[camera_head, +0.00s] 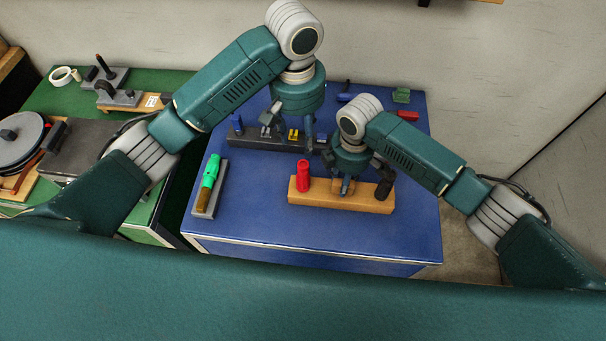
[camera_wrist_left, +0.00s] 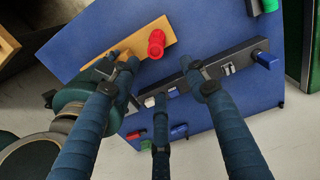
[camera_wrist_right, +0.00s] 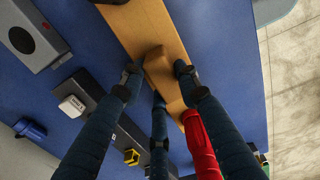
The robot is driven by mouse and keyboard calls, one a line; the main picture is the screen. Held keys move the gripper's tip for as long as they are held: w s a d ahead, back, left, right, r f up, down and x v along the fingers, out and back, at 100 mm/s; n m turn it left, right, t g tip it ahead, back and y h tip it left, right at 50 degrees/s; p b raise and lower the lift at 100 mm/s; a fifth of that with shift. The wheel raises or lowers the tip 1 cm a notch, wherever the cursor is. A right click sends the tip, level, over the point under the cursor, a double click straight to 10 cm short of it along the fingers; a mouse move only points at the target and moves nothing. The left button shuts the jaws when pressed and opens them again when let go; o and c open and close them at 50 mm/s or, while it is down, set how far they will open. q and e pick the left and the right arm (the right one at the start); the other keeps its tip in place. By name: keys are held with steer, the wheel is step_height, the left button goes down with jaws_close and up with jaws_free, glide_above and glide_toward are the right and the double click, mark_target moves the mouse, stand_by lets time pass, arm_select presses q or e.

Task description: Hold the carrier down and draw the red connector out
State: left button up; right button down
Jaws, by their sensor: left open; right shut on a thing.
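The wooden carrier (camera_head: 325,198) lies on the blue table. The red connector (camera_head: 303,175) stands upright at its left end; it also shows in the left wrist view (camera_wrist_left: 156,44) and the right wrist view (camera_wrist_right: 200,145). My right gripper (camera_head: 345,186) is shut on the raised wooden block (camera_wrist_right: 157,66) in the middle of the carrier. My left gripper (camera_head: 287,128) is open and empty, over the dark rail (camera_head: 245,141) behind the carrier. In the left wrist view the red connector lies beyond its fingers, apart from them.
A dark cylinder (camera_head: 386,183) stands at the carrier's right end. A green connector (camera_head: 210,170) lies on a narrow holder at the table's left edge. Red (camera_head: 408,115) and green (camera_head: 401,95) blocks lie at the back right. The table's front strip is clear.

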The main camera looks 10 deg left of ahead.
mark_target(303, 164)
steer(key=shift+s+d+f, duration=0.1)
steer(key=shift+s+f, duration=0.05)
arm_select(q)
steer(key=shift+s+d+f, duration=0.4)
steer(key=shift+s+f, duration=0.1)
steer(key=shift+s, duration=0.15)
step_height(303, 164, down, 11)
steer(key=shift+w+r, duration=0.1)
jaws_close()
steer(key=shift+r, duration=0.15)
steer(key=shift+r, duration=3.85)
